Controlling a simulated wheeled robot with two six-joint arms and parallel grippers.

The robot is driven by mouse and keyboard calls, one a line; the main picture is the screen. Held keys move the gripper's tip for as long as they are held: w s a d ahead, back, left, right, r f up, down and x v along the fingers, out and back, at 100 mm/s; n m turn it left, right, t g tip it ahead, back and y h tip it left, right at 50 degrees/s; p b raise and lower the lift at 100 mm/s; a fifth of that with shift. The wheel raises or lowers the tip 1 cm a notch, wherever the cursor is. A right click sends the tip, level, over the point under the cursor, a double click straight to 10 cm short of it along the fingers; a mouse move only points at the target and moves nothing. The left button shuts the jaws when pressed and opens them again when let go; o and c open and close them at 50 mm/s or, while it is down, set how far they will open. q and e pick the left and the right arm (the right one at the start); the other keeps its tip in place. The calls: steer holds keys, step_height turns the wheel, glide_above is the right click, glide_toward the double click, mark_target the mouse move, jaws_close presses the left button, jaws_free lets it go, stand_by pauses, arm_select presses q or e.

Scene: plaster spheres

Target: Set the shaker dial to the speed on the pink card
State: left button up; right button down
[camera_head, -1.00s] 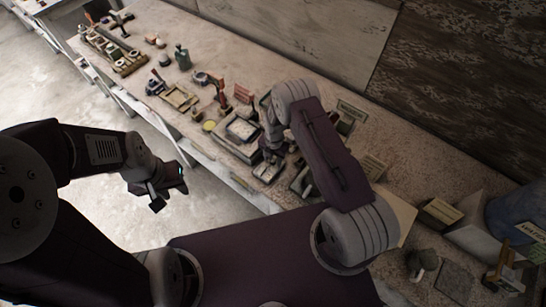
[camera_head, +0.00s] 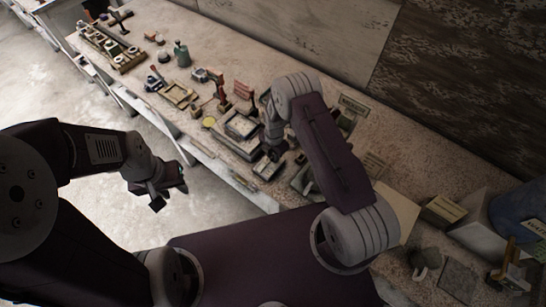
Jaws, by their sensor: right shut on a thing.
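The shaker (camera_head: 240,127) appears to be the grey, tray-topped box near the middle of the bench. A reddish-pink card (camera_head: 243,90) stands behind it; its writing is too small to read. My right gripper (camera_head: 273,153) reaches down at the shaker's right front side, beside a small pale-topped box (camera_head: 267,168). It is shut on what seems to be the shaker dial, which the gripper and arm hide, so its setting cannot be read.
A wooden rack (camera_head: 112,48), a green bottle (camera_head: 182,54) and a shallow tray (camera_head: 180,95) stand at the left. A blue container (camera_head: 520,215), a mug (camera_head: 424,262) and a dark square pad (camera_head: 459,278) are at the right. The wall borders the bench's back.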

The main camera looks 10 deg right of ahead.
steer(key=m+b, duration=0.1)
steer(key=m, duration=0.1)
steer(key=m+b, duration=0.1)
steer(key=shift+f+m, duration=0.2)
steer(key=shift+m, duration=0.2)
steer(key=m+b, duration=0.2)
steer(key=m, duration=0.2)
steer(key=shift+m+b, duration=0.3)
steer(key=m+b, duration=0.1)
steer(key=m, duration=0.2)
steer(key=shift+m, duration=0.3)
steer(key=m+b, duration=0.2)
steer(key=m, duration=0.2)
steer(key=shift+m+h, duration=0.3)
steer(key=m+b, duration=0.1)
steer(key=m, duration=0.3)
steer(key=m+b, duration=0.1)
steer(key=m, duration=0.3)
steer(key=shift+s+g, duration=0.1)
steer(key=shift+g, duration=0.2)
steer(key=m+b, duration=0.1)
steer(key=m, duration=0.3)
steer(key=shift+m, duration=0.3)
steer(key=shift+m+b, duration=0.35)
steer(key=shift+m, duration=1.55)
